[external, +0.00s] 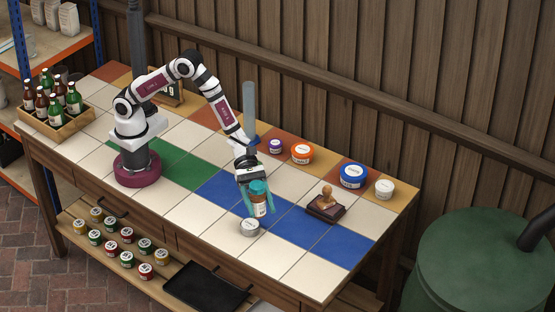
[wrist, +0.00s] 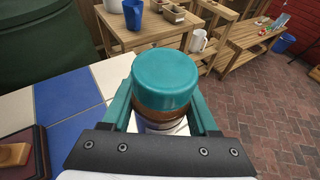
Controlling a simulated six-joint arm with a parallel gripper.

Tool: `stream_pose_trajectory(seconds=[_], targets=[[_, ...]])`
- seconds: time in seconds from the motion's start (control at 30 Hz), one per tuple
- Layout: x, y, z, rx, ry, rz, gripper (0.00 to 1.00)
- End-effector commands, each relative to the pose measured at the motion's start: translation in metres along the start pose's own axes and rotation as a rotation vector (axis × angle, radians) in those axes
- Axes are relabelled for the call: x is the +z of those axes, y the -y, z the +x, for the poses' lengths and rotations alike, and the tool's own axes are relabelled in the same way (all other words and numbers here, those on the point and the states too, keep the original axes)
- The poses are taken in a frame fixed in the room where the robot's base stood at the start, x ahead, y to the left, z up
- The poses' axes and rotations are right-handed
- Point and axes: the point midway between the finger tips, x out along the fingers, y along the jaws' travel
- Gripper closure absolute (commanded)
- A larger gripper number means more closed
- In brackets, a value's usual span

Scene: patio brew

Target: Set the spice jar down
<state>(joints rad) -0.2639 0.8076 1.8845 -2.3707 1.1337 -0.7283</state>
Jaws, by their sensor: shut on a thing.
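The spice jar (external: 259,205) has a teal lid and a brown body with a pale label. It is upright between the teal fingers of my gripper (external: 257,208), which is shut on it. In the wrist view the jar's teal lid (wrist: 165,80) fills the middle, with a finger of my gripper (wrist: 165,118) on each side. The jar is over or on the blue and white tiles of the table; I cannot tell whether its base touches them. Its lower part is partly hidden by the fingers.
A small white-lidded tin (external: 250,227) stands close in front of the jar. A wooden stamp on a dark base (external: 326,205) is to the right. Purple (external: 275,146), orange (external: 302,153), blue (external: 353,176) and white (external: 384,189) tubs line the back. A bottle crate (external: 56,120) is far left.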

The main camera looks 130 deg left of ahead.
Motion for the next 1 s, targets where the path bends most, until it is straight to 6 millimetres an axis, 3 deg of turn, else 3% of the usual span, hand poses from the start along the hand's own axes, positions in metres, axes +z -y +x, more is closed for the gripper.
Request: stream_pose_trajectory(seconds=[0.1, 0.2, 0.27, 0.5, 0.6, 0.87, 1.0], targets=[[0.017, 0.019, 0.030, -0.022, 0.001, 0.009, 1.00], [0.021, 0.021, 0.041, -0.026, -0.001, 0.010, 1.00], [0.015, 0.011, 0.043, -0.025, -0.002, 0.008, 1.00], [-0.031, -0.062, 0.048, -0.024, -0.002, 0.009, 1.00], [-0.042, -0.081, 0.050, -0.026, -0.002, 0.011, 1.00], [-0.080, -0.090, 0.062, -0.029, -0.003, 0.009, 1.00], [-0.086, -0.090, 0.064, -0.028, -0.002, 0.011, 1.00]])
